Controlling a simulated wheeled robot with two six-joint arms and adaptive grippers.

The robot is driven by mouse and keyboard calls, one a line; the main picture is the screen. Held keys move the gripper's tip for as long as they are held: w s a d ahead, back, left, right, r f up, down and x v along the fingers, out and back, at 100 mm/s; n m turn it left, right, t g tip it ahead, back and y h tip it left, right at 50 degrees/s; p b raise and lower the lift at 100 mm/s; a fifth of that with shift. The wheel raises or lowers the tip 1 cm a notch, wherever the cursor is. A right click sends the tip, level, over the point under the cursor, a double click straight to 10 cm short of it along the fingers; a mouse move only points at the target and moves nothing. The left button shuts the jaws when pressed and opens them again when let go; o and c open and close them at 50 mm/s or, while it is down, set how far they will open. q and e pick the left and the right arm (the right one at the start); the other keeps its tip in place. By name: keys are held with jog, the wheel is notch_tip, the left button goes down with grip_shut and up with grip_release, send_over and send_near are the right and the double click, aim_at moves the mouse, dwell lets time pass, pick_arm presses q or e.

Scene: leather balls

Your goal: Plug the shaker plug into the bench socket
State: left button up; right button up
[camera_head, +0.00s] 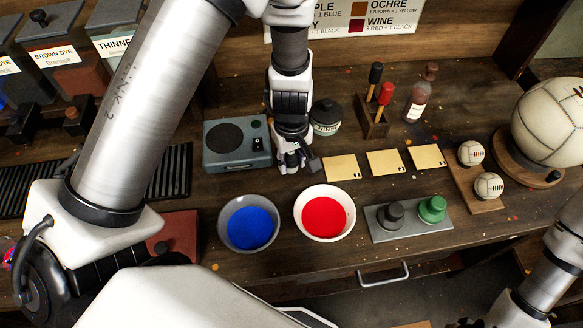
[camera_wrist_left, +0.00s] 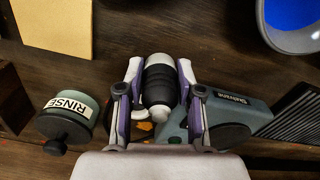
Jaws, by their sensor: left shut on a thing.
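My left gripper (camera_head: 292,165) is low over the bench, just right of the grey shaker (camera_head: 233,146) with its round black top. In the left wrist view the left gripper (camera_wrist_left: 160,68) is shut on a dark, rounded body with pale ends, which I take for the shaker plug (camera_wrist_left: 160,84). The shaker (camera_wrist_left: 222,116) is partly hidden behind the fingers there. I cannot make out the bench socket in either view. My right arm enters at the lower right of the head view, its jaws out of sight.
A rinse jar (camera_head: 326,117) stands close beside my left gripper. A blue bowl (camera_head: 248,222) and a red bowl (camera_head: 325,213) sit in front. Yellow squares (camera_head: 341,168), a tool holder (camera_head: 373,122) and a plate with two knobs (camera_head: 380,232) lie to the right.

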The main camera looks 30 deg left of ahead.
aim_at(294, 152)
pick_arm(q)
jog(key=shift+s+f, duration=0.1)
jog(key=shift+f, duration=1.45)
jog(key=shift+f+b, duration=0.2)
jog(key=shift+b, duration=0.1)
jog(key=o, duration=1.1)
jog(key=shift+r, duration=0.1)
jog(key=r, duration=0.7)
jog(key=shift+w+d+r+p, duration=0.15)
jog(key=shift+w+r+p, duration=0.15)
jog(key=shift+w+r, duration=0.05)
